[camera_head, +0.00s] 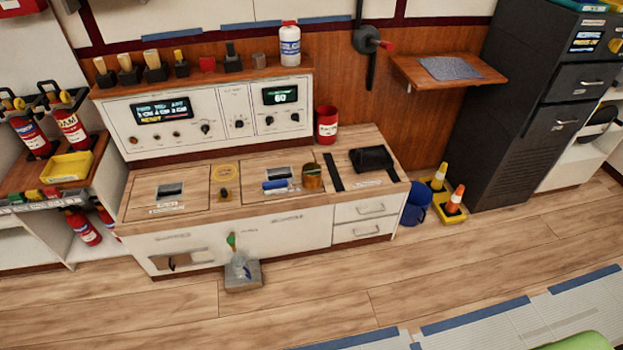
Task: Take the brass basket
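A small brass-coloured container (312,177), which looks like the brass basket, stands on the wooden counter (240,209) of the white console. It is right of a few small dark and blue items (276,184) and left of a black strip. It is small in the picture, so I cannot tell its inside or its handle. Neither of my grippers shows in the head view.
A red can (326,124) stands behind the brass container. A black bundle (371,159) lies to its right. Yellow-orange cones (453,199) and a blue bin (417,203) stand right.

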